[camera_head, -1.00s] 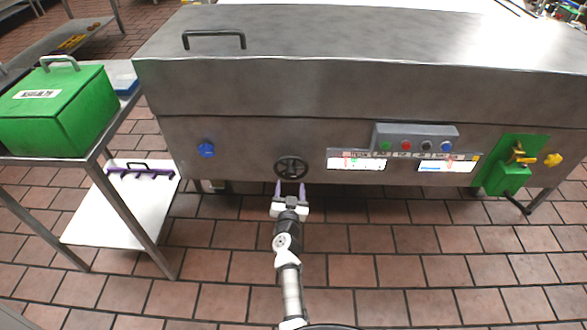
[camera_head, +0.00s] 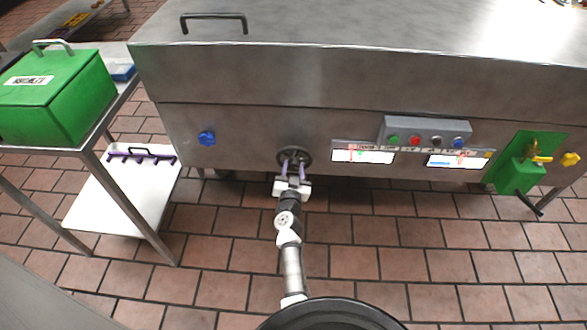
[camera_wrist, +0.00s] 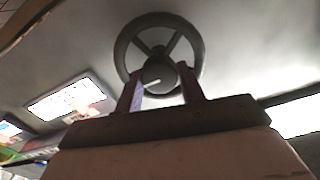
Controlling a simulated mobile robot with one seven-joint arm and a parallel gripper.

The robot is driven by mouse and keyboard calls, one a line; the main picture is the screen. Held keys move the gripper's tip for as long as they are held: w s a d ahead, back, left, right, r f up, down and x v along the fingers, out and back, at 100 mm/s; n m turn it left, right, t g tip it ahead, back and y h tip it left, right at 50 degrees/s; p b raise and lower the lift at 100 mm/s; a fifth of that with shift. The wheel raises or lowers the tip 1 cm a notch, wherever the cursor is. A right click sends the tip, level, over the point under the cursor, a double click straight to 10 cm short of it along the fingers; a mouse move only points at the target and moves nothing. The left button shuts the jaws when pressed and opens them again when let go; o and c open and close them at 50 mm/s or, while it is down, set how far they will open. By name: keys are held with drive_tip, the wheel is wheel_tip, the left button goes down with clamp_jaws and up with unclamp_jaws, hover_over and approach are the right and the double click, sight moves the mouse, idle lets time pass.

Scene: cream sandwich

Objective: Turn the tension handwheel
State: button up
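The tension handwheel (camera_head: 294,152) is a dark round wheel with spokes and a central hub on the front panel of the steel machine. In the wrist view the handwheel (camera_wrist: 140,29) fills the upper middle. My gripper (camera_head: 293,166) is at the wheel, with its two purple fingers apart. In the wrist view the fingers of my gripper (camera_wrist: 161,84) overlap the lower part of the wheel, one on each side of the hub. Whether they touch the hub or rim cannot be told.
A control box with coloured buttons (camera_head: 427,132) and two label plates sit right of the wheel. A blue knob (camera_head: 206,138) is to the left. A green box (camera_head: 58,98) stands on a steel table at left. A green bracket with yellow parts (camera_head: 520,165) is at far right.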

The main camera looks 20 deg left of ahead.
drive_tip(key=c, duration=0.5)
drive_tip(key=shift+m, duration=0.3)
drive_tip(key=m, duration=0.3)
drive_tip(key=shift+m, duration=0.3)
drive_tip(key=m, duration=0.3)
drive_tip(key=shift+m, duration=0.3)
drive_tip(key=m, duration=0.5)
drive_tip(key=shift+m+b, duration=0.3)
drive_tip(key=shift+m, duration=2.2)
drive_tip(key=shift+w, duration=0.1)
